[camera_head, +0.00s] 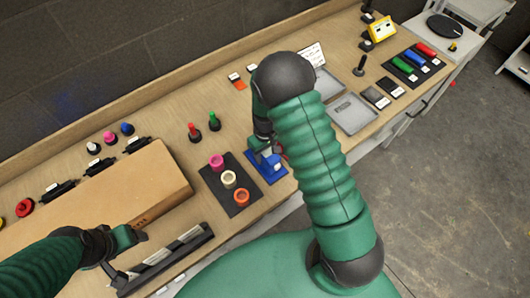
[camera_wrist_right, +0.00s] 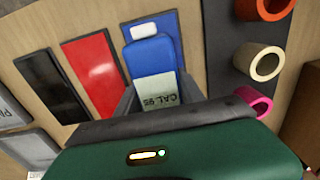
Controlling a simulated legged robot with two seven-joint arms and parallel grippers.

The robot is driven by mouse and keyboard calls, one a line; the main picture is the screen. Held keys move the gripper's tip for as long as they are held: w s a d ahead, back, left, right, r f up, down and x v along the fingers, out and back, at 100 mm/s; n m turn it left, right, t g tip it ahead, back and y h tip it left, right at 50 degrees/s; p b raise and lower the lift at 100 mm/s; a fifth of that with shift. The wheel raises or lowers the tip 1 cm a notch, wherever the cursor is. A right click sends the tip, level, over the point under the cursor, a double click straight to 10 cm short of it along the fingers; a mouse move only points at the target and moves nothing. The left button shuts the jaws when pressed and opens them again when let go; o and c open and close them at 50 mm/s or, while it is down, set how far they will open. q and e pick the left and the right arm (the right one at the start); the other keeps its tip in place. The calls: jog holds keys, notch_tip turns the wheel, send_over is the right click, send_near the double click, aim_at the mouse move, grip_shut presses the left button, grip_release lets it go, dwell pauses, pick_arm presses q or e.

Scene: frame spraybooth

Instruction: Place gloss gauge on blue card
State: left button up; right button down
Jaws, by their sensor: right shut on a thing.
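The gloss gauge (camera_wrist_right: 152,55) is a blue block with a pale grey panel reading CAL 95 and a white end. My right gripper (camera_wrist_right: 158,96) is shut on it. The blue card (camera_head: 278,175) lies flat on the bench, and the gauge (camera_head: 269,160) is over it in the head view. In the wrist view the darker edge of the blue card (camera_wrist_right: 172,21) shows around the gauge. I cannot tell whether the gauge touches the card. My left gripper (camera_head: 128,240) is over the near left of the bench; its jaw opening is unclear.
A red card (camera_wrist_right: 93,73) and a black card (camera_wrist_right: 50,86) lie beside the blue one. On its other side a dark mat (camera_head: 217,187) holds pink, cream and orange rings. A cardboard box (camera_head: 135,190) and a black rack (camera_head: 190,247) stand left.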

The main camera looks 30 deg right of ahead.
jog(key=c, duration=0.7)
grip_release()
